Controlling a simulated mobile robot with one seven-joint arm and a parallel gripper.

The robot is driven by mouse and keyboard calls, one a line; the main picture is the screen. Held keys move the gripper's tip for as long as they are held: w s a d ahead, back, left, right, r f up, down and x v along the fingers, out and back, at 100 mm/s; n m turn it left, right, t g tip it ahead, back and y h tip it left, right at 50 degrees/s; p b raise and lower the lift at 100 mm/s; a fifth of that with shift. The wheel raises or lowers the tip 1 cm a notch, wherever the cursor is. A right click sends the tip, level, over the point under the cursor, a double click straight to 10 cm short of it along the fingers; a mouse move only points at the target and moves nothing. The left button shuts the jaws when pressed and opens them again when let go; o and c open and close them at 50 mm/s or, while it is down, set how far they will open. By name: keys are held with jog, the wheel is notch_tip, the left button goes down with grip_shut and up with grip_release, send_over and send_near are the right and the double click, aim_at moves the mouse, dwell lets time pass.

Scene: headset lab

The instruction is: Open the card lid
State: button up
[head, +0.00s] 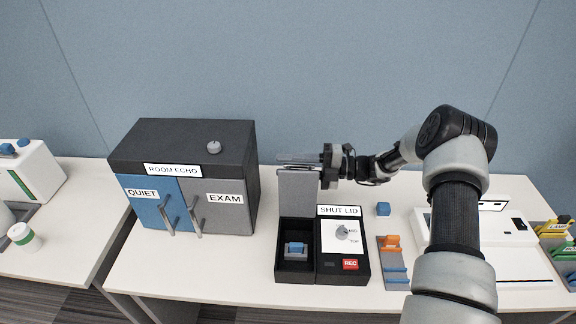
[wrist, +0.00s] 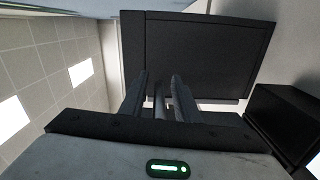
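The card lid (head: 297,192) is a grey panel standing about upright at the back of a black box, so the compartment (head: 294,268) below it is open to view. A small blue and grey piece (head: 295,249) lies inside. My gripper (head: 307,163) is at the lid's top edge, reaching in from the right.
Right of the compartment is a control panel with a knob (head: 342,232), a red REC button (head: 350,264) and a SHUT LID label (head: 339,211). A dark cabinet (head: 183,150) stands to the left. A blue block (head: 383,209) and an orange-and-blue holder (head: 392,262) are to the right.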

jog(key=d+b, duration=0.2)
jog(key=d, duration=1.5)
jog(key=shift+s+d, duration=0.2)
jog(key=shift+s, duration=0.15)
jog(key=s+a+r+n+g+h+p, duration=0.1)
jog(key=s+a+r+n+h, duration=0.4)
jog(key=r+n, duration=0.35)
jog(key=s+a+r+n+g+h, duration=0.1)
jog(key=s+a+r+n+h, duration=0.1)
jog(key=s+r+n+h, duration=0.45)
jog(key=s+d+r+n+t+h+p, duration=0.1)
jog(key=s+d+r+n+t+h, duration=0.1)
jog(key=s+n, duration=0.7)
jog(key=s+d+r+n+t+h, duration=0.3)
jog(key=s+r+n+t+h, duration=0.1)
jog(key=s+n, duration=0.6)
jog(key=r+n+t, duration=0.1)
jog(key=n, duration=0.2)
jog(key=shift+s+d+r+n+p, duration=0.15)
jog(key=shift+s+r+n+p, duration=0.15)
jog(key=shift+p, duration=0.05)
jog(key=shift+h, duration=0.25)
